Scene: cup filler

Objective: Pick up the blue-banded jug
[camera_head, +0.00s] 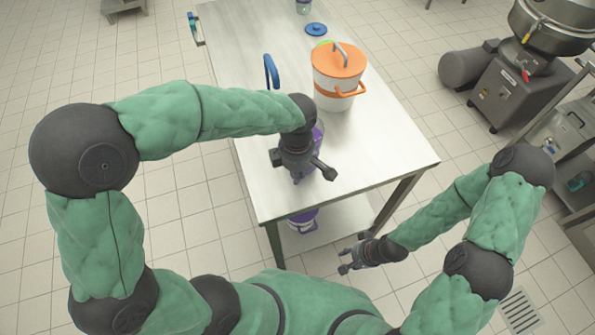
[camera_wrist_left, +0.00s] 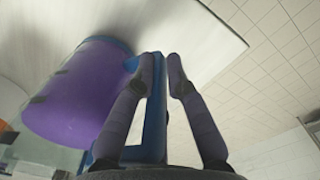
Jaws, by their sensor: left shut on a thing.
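In the left wrist view a purple jug (camera_wrist_left: 75,100) with a blue band at its rim lies across the left side of the picture. Its blue handle (camera_wrist_left: 155,125) is between the fingers of my left gripper (camera_wrist_left: 163,62), which is shut on it. In the head view my left gripper (camera_head: 303,166) is over the near end of the table, and the purple jug (camera_head: 319,134) shows only in part, mostly hidden by gripper and arm. My right gripper (camera_head: 347,256) is open and empty, low in front of the table's near right corner.
A white container with an orange lid and band (camera_head: 336,72) stands on the steel table (camera_head: 393,150). A blue handle (camera_head: 271,70) shows behind my left forearm. A blue lid (camera_head: 316,29) lies farther back. A purple item (camera_head: 302,221) is on the lower shelf. The table's right side is clear.

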